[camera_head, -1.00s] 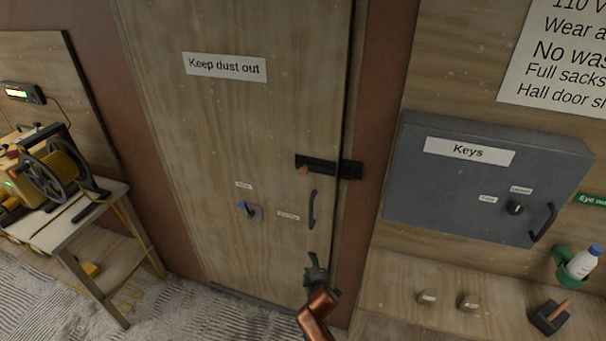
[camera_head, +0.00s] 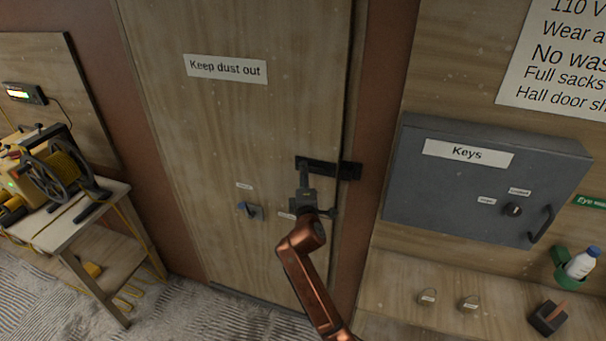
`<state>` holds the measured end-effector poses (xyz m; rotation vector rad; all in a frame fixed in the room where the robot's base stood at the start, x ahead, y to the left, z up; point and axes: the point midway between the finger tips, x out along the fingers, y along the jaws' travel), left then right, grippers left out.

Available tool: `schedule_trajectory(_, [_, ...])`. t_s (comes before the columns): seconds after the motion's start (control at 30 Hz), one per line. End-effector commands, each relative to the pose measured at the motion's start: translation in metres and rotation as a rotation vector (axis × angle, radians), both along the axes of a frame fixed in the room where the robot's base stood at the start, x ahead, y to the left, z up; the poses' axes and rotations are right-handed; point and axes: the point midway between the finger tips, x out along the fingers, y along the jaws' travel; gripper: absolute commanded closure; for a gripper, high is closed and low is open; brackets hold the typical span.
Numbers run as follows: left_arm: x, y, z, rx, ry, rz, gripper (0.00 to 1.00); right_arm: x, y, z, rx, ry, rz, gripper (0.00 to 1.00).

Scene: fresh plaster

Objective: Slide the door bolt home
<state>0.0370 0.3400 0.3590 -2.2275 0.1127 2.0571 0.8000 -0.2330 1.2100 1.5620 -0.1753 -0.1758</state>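The black door bolt (camera_head: 322,167) is mounted near the right edge of the wooden door (camera_head: 230,130). Its dark keeper (camera_head: 350,171) sits to the right, across the door's edge on the frame. My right gripper (camera_head: 304,170) reaches up from below, with its fingertips at the left end of the bolt. It covers the bolt's small reddish knob, so I cannot tell whether it touches or holds the knob, or whether the fingers are open or shut. My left gripper is not in view.
The door handle is mostly hidden behind my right gripper. A grey key cabinet (camera_head: 480,185) projects from the wall at right. A bench with a cable reel (camera_head: 60,172) stands at left.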

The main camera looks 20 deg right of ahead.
Motion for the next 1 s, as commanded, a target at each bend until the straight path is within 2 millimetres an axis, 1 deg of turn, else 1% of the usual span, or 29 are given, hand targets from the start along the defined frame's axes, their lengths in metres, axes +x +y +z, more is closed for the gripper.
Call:
schedule_trajectory(0.03, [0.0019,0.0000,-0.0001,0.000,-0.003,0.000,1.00,0.0050,-0.0011,0.0004,0.000,0.000,0.000,0.60])
schedule_trajectory(0.13, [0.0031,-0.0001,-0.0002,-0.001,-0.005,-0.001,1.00,0.0109,-0.0029,-0.0001,0.001,0.000,0.000,0.60])
schedule_trajectory(0.43, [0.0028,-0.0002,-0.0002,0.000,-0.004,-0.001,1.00,0.0130,-0.0034,-0.0001,0.001,0.000,0.000,0.60])
schedule_trajectory(1.0, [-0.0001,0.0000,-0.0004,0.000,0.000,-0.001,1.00,0.0128,-0.0031,-0.0006,0.001,0.001,0.000,0.99])
